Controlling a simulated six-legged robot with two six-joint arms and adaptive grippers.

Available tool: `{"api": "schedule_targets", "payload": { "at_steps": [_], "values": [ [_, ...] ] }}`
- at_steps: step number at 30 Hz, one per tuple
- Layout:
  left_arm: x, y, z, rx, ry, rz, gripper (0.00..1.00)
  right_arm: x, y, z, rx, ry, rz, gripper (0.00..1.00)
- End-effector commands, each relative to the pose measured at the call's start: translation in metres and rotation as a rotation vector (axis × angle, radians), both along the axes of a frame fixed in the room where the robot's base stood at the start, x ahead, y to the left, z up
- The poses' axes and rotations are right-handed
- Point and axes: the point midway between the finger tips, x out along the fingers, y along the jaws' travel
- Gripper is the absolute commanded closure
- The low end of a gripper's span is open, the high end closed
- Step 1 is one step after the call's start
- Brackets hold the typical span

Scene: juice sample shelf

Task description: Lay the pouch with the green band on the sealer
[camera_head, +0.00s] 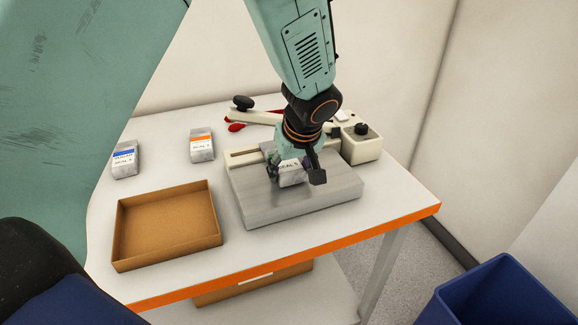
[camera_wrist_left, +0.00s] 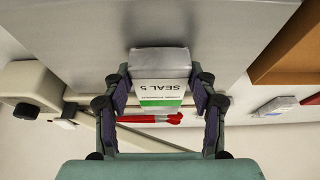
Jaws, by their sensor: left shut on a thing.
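My left gripper (camera_head: 295,174) is shut on the pouch with the green band (camera_head: 289,179). In the left wrist view the pouch (camera_wrist_left: 160,75) sits between both fingers, marked SEAL 5, its green band (camera_wrist_left: 160,102) near the palm. The gripper holds it over the grey plate of the sealer (camera_head: 330,192); I cannot tell whether the pouch touches the plate. The sealer's cream control box (camera_head: 362,147) stands behind right, and its lever with a black knob (camera_head: 243,102) runs along the back. My right gripper is not in view.
A pouch with a blue band (camera_head: 124,160) and one with an orange band (camera_head: 202,146) stand at the left. An open brown tray (camera_head: 170,253) lies in front of them. A red item (camera_head: 236,127) lies behind the sealer. A blue bin (camera_head: 500,295) is at lower right.

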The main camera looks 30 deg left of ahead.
Motion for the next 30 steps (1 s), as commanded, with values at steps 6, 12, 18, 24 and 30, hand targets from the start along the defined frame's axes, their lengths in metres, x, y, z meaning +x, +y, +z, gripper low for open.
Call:
{"api": "schedule_targets", "payload": {
  "at_steps": [6,12,18,24,30],
  "values": [
    [0.002,0.000,0.000,0.000,0.000,-0.001,0.41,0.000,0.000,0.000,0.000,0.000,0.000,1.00],
    [0.003,0.001,0.000,0.000,0.000,-0.001,0.24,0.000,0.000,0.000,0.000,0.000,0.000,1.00],
    [0.002,0.001,0.000,0.000,0.000,-0.001,0.16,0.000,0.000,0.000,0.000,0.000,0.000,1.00],
    [0.002,0.001,0.000,0.000,0.000,-0.001,0.16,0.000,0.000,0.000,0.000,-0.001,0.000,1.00],
    [-0.001,-0.003,0.018,0.003,-0.003,-0.001,0.16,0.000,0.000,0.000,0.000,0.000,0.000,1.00]
  ]
}}
